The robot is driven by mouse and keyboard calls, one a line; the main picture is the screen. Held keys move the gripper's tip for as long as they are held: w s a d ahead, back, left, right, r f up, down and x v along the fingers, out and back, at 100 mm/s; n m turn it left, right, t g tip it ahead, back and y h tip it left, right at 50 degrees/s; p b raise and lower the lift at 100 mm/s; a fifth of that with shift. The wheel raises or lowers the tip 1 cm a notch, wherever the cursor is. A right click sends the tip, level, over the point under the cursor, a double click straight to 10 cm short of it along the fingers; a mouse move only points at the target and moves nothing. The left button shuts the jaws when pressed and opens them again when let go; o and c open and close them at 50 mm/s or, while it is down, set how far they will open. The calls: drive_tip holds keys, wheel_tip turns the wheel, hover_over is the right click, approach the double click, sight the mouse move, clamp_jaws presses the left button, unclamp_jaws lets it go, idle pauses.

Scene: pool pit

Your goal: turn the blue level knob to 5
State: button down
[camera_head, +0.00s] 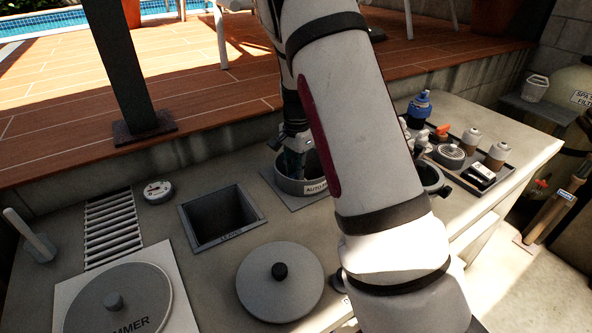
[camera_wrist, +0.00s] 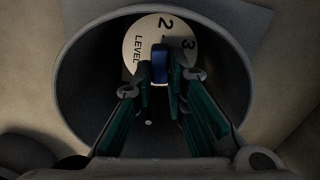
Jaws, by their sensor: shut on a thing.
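The blue level knob (camera_wrist: 159,64) shows in the wrist view, deep inside a round dark well. My gripper (camera_wrist: 160,82) reaches down into the well with its teal fingers on either side of the knob, shut on it. Behind the knob is a cream dial plate (camera_wrist: 148,36) marked LEVEL, with the numbers 2 and 3 visible. The other numbers and any pointer are hidden by my fingers. In the head view the well's grey collar (camera_head: 290,186) is labelled AUTO, the rest covered by my arm. My gripper (camera_head: 293,160) goes down inside it there.
A square open pit (camera_head: 222,238) and a round grey lid (camera_head: 280,282) lie near the well. A skimmer lid (camera_head: 118,305), a slatted grate (camera_head: 110,230) and a small round gauge (camera_head: 158,191) are left. A tray (camera_head: 512,152) with fittings stands right. A dark post (camera_head: 122,70) rises behind.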

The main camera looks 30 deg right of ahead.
drive_tip(key=shift+m, duration=1)
drive_tip(key=c, duration=1.9)
unclamp_jaws()
drive_tip(key=shift+r, duration=0.1)
drive_tip(key=shift+r, duration=5.95)
